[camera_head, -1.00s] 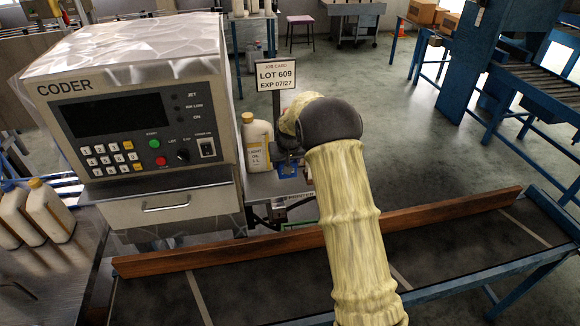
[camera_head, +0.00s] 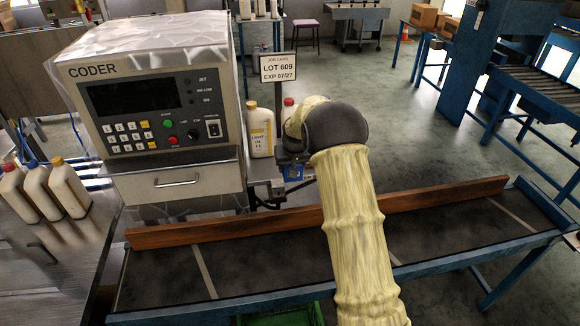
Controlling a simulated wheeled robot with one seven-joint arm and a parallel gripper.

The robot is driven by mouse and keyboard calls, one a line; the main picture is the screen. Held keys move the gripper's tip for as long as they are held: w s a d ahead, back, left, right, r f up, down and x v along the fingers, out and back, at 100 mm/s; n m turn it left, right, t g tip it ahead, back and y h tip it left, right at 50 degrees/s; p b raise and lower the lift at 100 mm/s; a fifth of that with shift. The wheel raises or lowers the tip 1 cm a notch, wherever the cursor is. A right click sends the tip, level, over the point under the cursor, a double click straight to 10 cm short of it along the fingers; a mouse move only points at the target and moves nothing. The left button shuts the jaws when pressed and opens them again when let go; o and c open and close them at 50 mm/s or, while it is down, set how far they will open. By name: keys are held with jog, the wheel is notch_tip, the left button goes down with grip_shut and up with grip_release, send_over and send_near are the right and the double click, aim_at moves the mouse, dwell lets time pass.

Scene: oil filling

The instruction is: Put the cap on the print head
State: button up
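My arm, in a pale yellow sleeve, reaches up from the bottom of the head view and bends at a dark grey joint. My gripper (camera_head: 287,150) is mostly hidden behind this bend; only some dark grey parts show, and its fingers cannot be made out. A small blue part (camera_head: 293,172) shows just below it, beside the coder. I cannot tell whether it is the cap or part of the print head, or whether my gripper touches it. Neither can be clearly identified. The coder (camera_head: 150,100) stands at the left with its keypad panel facing me.
A white oil bottle (camera_head: 260,135) and a job card sign (camera_head: 278,67) stand close left of my wrist. A conveyor (camera_head: 270,265) with a wooden rail (camera_head: 210,230) runs across the front. Several bottles (camera_head: 45,185) stand at the left. A green bin (camera_head: 285,316) shows at the bottom edge.

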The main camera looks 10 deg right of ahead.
jog(key=s+f, duration=0.6)
jog(key=s, duration=0.1)
jog(key=s+f, duration=0.7)
jog(key=s, duration=0.1)
jog(key=s+f, duration=0.6)
jog(key=s, duration=0.1)
jog(key=shift+s+d+f, duration=0.15)
jog(key=shift+s+f, duration=0.05)
jog(key=shift+s, duration=0.2)
jog(key=shift+w, duration=0.1)
